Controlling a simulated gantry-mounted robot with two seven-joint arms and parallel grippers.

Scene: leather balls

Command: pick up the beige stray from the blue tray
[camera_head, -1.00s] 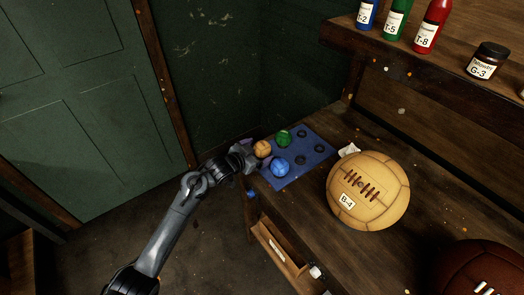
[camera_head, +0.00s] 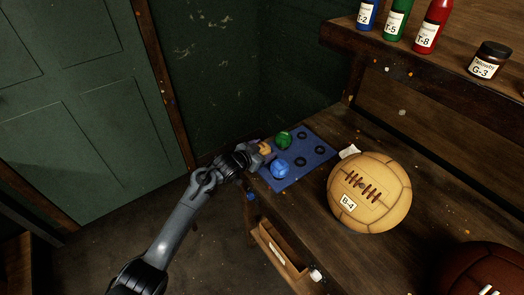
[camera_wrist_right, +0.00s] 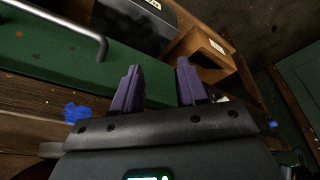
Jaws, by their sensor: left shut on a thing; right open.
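The blue tray (camera_head: 312,163) lies at the far left corner of the workbench in the head view. The small beige ball (camera_head: 265,147) is at the tray's left edge, partly hidden by my left gripper (camera_head: 263,148). My left gripper is shut on the beige ball. A green ball (camera_head: 283,139) and a blue ball (camera_head: 280,169) sit on the tray beside it. Several dark ring-shaped seats on the tray are empty. My right gripper (camera_wrist_right: 157,88) is open and empty in the right wrist view.
A large tan ball (camera_head: 369,191) labelled B-4 stands on the bench right of the tray. A dark brown ball (camera_head: 478,268) is at the lower right. Bottles and a jar (camera_head: 488,58) stand on the shelf above. An open drawer (camera_head: 283,250) juts from the bench front.

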